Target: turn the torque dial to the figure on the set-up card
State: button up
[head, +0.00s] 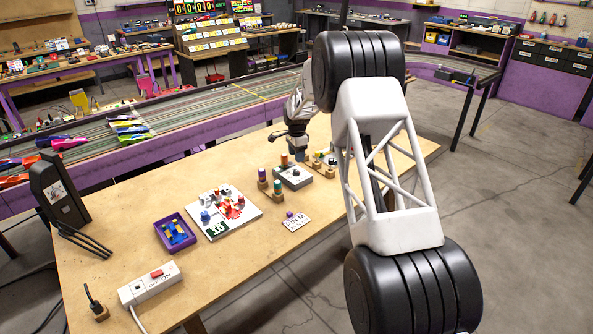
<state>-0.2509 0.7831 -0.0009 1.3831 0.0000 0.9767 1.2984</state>
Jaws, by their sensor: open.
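A grey box with a round black knob on top, which looks like the torque dial (295,174), sits on the wooden table right of its middle. Its markings are too small to read. A small white card (296,223) with dark lettering, seemingly "PIN 0", lies in front of it with a purple piece on it. A green-and-white card (216,230) lies on a white board to the left; its figure is not clear. I cannot tell which is the set-up card. My gripper (299,156) is open, just behind and above the dial box, apparently not touching it. My arm partly hides it.
Small wooden stands with coloured pegs (277,189) flank the dial box closely. The white board (240,217) holds red and blue parts. A purple tray (160,236), a power strip (150,284) and a black upright device (58,190) stand left. The table's front middle is clear.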

aim_at(297, 170)
jog(key=shift+f, duration=0.1)
dwell(0.3)
jog(key=shift+f, duration=3.75)
jog(key=c, duration=0.9)
